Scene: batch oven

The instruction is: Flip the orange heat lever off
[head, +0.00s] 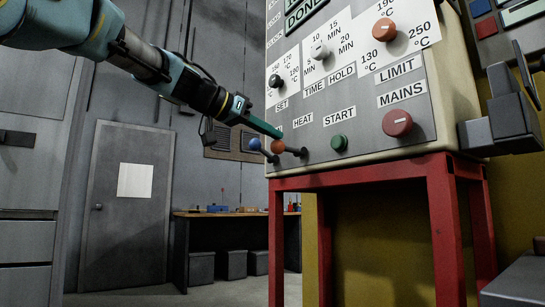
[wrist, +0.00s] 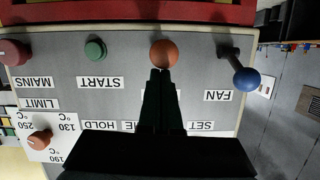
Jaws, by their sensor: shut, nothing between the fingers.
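The orange heat lever (head: 278,147) sticks out of the lower left of the grey control panel, under the HEAT label (head: 302,119). Its ball also shows in the wrist view (wrist: 163,53), where the picture is upside down. My gripper (head: 279,136) is shut and empty. Its dark green fingertips (wrist: 160,71) are right at the ball's upper side in the head view; I cannot tell whether they touch it. In the wrist view the fingers hide the lever's label and the ball hides its shaft.
The blue fan lever (head: 254,144) stands close to the left of the orange one. The green START button (head: 339,143) and red MAINS knob (head: 397,123) are to the right. A red stand (head: 370,174) carries the panel. Open room lies left, before a grey door (head: 126,220).

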